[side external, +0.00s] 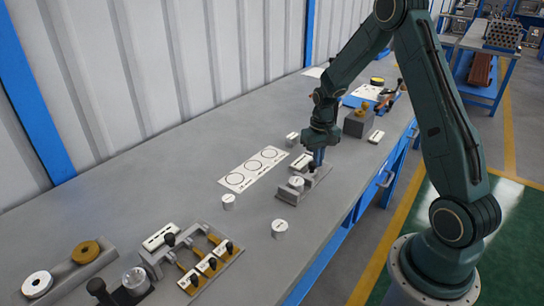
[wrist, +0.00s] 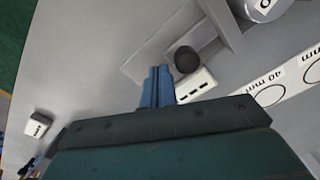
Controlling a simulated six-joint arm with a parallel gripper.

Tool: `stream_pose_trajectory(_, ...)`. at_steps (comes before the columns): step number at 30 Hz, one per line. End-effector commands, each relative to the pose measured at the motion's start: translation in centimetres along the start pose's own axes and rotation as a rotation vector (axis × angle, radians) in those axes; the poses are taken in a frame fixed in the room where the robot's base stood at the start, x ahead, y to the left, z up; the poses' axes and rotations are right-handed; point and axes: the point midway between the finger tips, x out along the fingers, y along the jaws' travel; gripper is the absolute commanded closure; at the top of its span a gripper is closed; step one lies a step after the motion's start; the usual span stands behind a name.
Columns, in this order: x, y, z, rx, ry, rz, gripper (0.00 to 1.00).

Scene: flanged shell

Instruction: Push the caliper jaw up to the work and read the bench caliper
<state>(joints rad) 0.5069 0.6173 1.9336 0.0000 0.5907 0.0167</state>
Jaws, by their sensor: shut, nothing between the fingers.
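The bench caliper (side external: 291,196) is a long grey base on the bench, partly hidden behind my gripper in the side view. A white-topped cylinder (side external: 296,183), the work, stands at its near end; it also shows at the top of the wrist view (wrist: 262,8). In the wrist view a round black knob (wrist: 187,59) sits on the caliper beside a white scale plate (wrist: 195,87). My gripper (wrist: 157,72) points down with its blue fingers together and empty, over the caliper base and left of the knob. Whether the fingers touch the caliper cannot be told. The scale reading is too small to read.
A white strip with circles marked in mm (side external: 255,170) lies beside the caliper. Loose white-topped cylinders (side external: 280,229) stand nearby. A fixture with levers (side external: 190,258) is at the near left, a grey block (side external: 358,122) farther back.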

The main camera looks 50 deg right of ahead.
Motion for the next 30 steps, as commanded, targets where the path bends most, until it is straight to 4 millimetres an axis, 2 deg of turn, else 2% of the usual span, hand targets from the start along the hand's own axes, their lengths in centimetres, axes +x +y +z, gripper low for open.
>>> stream_pose_trajectory(30, 0.0, -1.2, 0.7, -0.001, -0.001, 0.000, 1.00)
